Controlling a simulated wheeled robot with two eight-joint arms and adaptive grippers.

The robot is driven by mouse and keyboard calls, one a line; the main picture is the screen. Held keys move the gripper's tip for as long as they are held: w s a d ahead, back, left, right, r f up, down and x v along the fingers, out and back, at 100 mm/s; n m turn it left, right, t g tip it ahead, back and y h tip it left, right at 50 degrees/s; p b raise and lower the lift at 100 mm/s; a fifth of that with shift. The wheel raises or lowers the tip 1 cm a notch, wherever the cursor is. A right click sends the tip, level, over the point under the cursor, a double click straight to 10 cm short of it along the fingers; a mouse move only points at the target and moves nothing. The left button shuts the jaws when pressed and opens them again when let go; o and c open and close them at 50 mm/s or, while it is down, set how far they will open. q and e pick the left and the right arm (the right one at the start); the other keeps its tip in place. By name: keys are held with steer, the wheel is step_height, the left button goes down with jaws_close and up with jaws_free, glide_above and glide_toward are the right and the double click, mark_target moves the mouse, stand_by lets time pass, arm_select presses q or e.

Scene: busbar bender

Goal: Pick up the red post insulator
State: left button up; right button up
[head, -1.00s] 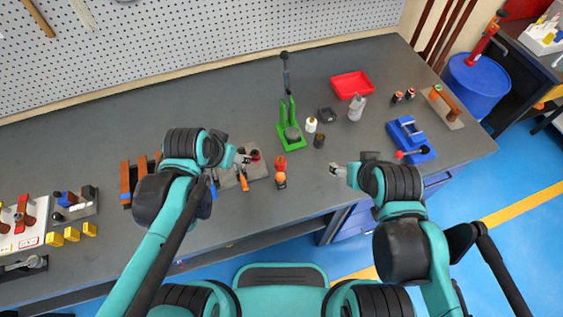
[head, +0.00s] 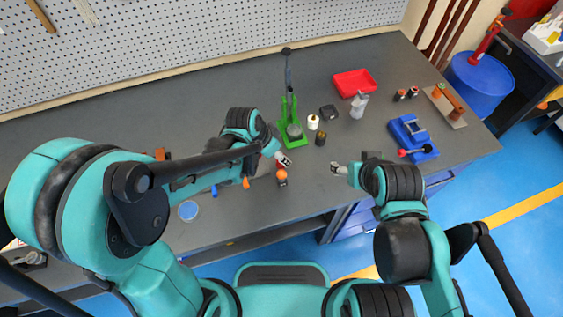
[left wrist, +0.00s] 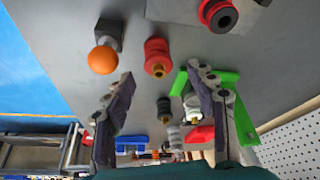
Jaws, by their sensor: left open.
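The red post insulator (left wrist: 157,58) stands on the grey bench in the left wrist view, ribbed, with a brass-coloured end. It lies ahead of and between the fingers of my open left gripper (left wrist: 160,80), with no contact visible. In the head view, my left gripper (head: 284,160) is over the insulator's spot and largely hides it. My right gripper (head: 337,169) hangs near the bench's front edge, apart from the insulator; its jaws are too small to read.
An orange-ball-topped part (head: 282,178) stands close beside the insulator. The green press (head: 291,134), white insulator (head: 313,122) and dark insulator (head: 320,139) stand behind it. A red tray (head: 353,83) and a blue vise (head: 411,137) are farther right.

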arm_select(q)
steer(key=b+x, duration=0.1)
steer(key=x, duration=0.3)
steer(key=shift+f, duration=0.1)
steer(key=shift+s, duration=0.1)
steer(key=shift+c, duration=0.9)
jaws_close()
steer(key=shift+r, duration=0.2)
